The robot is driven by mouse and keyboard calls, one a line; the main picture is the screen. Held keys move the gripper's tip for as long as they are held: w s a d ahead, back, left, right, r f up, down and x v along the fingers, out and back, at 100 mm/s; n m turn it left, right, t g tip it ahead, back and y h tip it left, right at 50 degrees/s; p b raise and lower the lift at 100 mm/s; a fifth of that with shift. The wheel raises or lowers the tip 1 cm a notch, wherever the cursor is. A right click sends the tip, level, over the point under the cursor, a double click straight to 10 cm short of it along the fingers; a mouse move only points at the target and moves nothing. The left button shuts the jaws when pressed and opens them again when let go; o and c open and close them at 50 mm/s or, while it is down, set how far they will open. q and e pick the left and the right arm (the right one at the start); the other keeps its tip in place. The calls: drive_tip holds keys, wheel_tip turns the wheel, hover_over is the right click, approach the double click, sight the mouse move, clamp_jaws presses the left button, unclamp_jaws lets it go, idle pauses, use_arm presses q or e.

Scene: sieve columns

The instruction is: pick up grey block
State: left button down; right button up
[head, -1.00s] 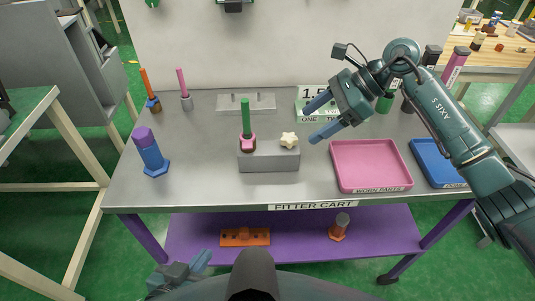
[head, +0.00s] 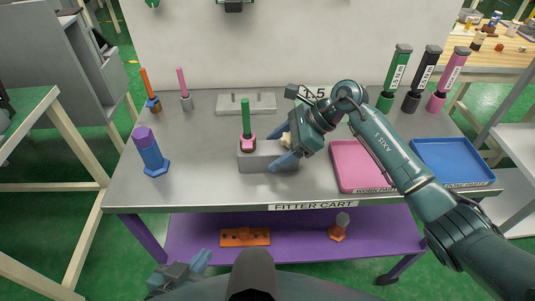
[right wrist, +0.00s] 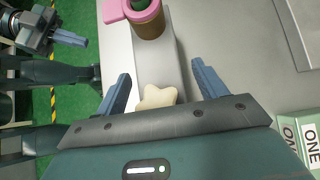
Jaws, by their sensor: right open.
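The grey block (head: 262,161) sits on the cart top near the middle; it also shows in the right wrist view (right wrist: 155,65). A green rod (head: 245,115) with a pink collar (head: 247,143) stands on its left end. A cream star-shaped knob (head: 286,141) is on its right end, partly hidden by my right gripper (head: 282,146). That gripper is open, with one finger on each side of the block and knob in the right wrist view (right wrist: 161,72). Contact cannot be told. My left gripper (head: 198,262) is low in front of the cart, away from the block.
A pink tray (head: 345,180) and a blue tray (head: 470,180) lie to the right. Several capped bottles (head: 411,95) stand at the back right. A blue-purple peg (head: 150,155) stands at the left. A flat metal plate (head: 245,104) lies behind the block.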

sight(278, 147)
drive_tip(key=shift+c, duration=0.3)
drive_tip(key=c, duration=1.1)
drive_tip(key=shift+r, duration=0.1)
drive_tip(key=shift+c, duration=0.2)
wheel_tip(278, 147, up, 10)
drive_tip(key=shift+f, duration=0.1)
